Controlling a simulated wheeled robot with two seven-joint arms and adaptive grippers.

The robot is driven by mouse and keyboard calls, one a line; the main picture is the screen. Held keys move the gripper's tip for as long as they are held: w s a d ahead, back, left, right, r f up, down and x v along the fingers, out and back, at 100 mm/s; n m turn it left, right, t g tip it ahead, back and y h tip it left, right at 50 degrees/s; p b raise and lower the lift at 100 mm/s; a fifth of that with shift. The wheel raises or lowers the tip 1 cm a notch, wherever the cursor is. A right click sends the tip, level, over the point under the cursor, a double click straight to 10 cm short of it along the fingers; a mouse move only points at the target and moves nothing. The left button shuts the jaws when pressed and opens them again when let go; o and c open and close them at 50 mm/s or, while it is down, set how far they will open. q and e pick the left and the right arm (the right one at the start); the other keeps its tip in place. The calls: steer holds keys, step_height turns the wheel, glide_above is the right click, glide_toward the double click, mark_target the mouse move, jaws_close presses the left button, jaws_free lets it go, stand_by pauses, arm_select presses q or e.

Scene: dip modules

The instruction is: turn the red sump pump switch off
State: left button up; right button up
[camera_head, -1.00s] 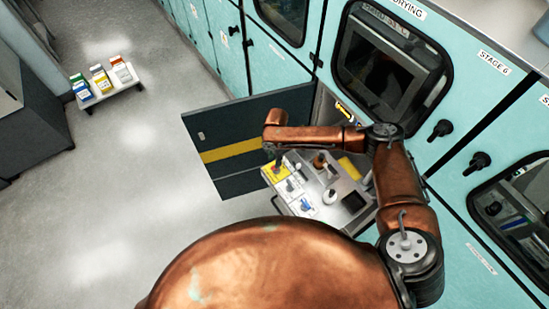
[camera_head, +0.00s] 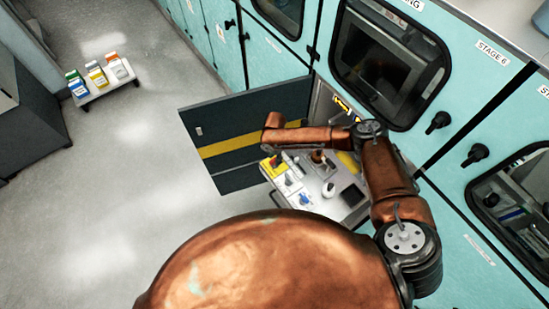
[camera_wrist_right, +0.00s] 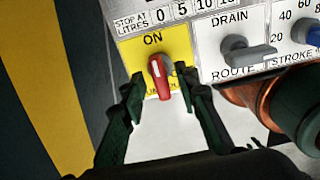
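The red switch handle (camera_wrist_right: 160,80) stands out from a yellow plate (camera_wrist_right: 179,42) marked ON above it, in the right wrist view. The handle is roughly upright, leaning slightly; the lettering below it is partly hidden. My right gripper (camera_wrist_right: 164,91) is open, with one dark finger on each side of the handle and gaps visible between. In the head view the yellow plate (camera_head: 267,170) is at the left corner of the control panel, and my right gripper (camera_head: 281,157) is over it, small and partly hidden by my arm. My left gripper is not in view.
The panel (camera_head: 318,203) carries other controls close by, including a grey DRAIN knob (camera_wrist_right: 249,50) and a blue knob (camera_wrist_right: 314,36). A dark open door (camera_head: 225,125) with a yellow stripe stands behind.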

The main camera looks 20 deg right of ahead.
steer(key=shift+c, duration=0.6)
jaws_close()
